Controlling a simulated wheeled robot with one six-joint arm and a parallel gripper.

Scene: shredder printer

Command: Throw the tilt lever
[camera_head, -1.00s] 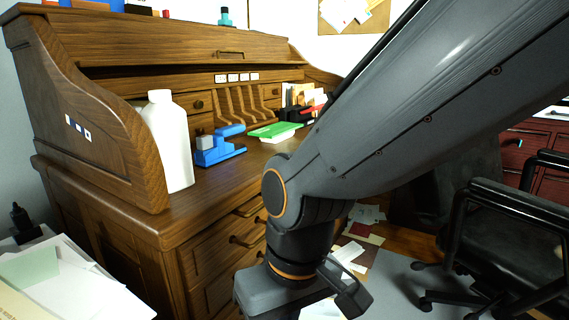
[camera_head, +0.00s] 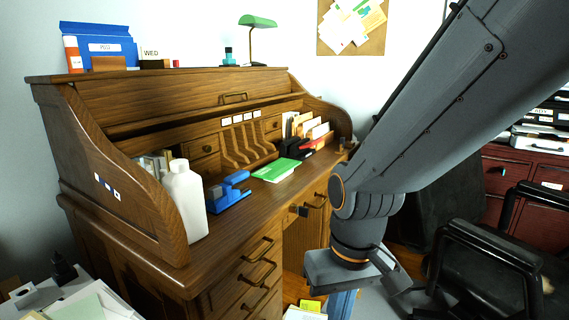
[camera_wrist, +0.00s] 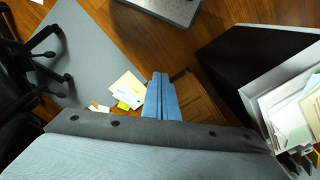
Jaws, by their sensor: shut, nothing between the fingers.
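I cannot make out a tilt lever in either view. A black office chair (camera_head: 490,250) with armrests stands at the lower right of the head view, partly cut off by the frame. Its dark base and casters (camera_wrist: 45,55) show at the left of the wrist view. My gripper (camera_wrist: 161,82) points down toward the floor, its blue fingers together with nothing between them. In the head view its fingers (camera_head: 341,303) hang low in front of the wooden desk, left of the chair and apart from it.
A wooden roll-top desk (camera_head: 150,215) fills the left, with a white bottle (camera_head: 186,200), a blue stapler-like item (camera_head: 229,192) and a green-topped item (camera_head: 276,170) on it. Loose papers (camera_wrist: 125,90) lie by a grey floor mat (camera_wrist: 90,45). Red drawers (camera_head: 530,180) stand behind the chair.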

